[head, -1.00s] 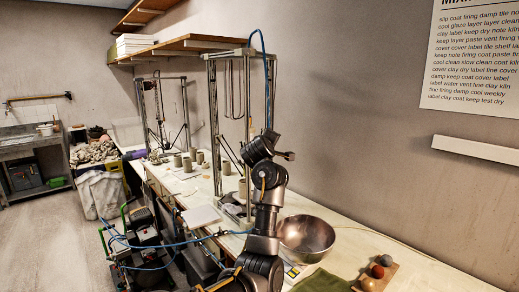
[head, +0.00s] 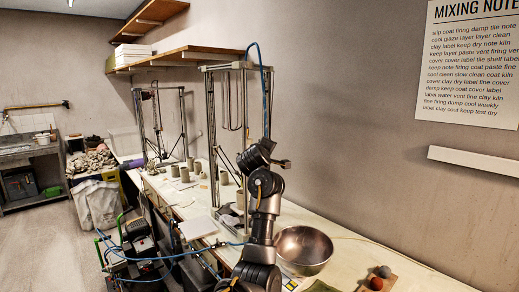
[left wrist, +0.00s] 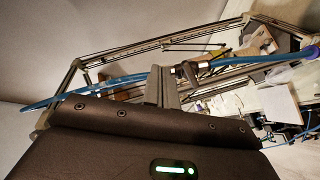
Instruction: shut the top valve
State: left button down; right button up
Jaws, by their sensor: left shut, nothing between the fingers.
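No valve can be made out clearly in either view. The tall metal frame (head: 212,130) stands on the bench, with a blue hose (head: 263,75) running over its top and down behind my arm. My left gripper (head: 284,163) is raised at the frame's right side, and my arm hides part of what lies behind it. In the left wrist view, its narrow fingers (left wrist: 163,86) are shut and empty. There the blue hose (left wrist: 95,97) crosses behind them, and a small dark fitting (left wrist: 191,72) shows just right of the fingertips; I cannot tell what it is. My right gripper is out of view.
A metal bowl (head: 303,251) sits on the bench right of my arm, near a board with small balls (head: 377,282). Grey clay cylinders (head: 185,174) stand further back. A wooden shelf (head: 180,58) and a white wall ledge (head: 488,168) are above the bench.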

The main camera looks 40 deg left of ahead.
pick_arm(q)
jog(key=s+d+r+p, duration=0.5)
jog(key=s, duration=0.2)
jog(key=shift+s+d+r, duration=0.2)
jog(key=shift+s+d, duration=0.05)
jog(key=shift+d, duration=0.15)
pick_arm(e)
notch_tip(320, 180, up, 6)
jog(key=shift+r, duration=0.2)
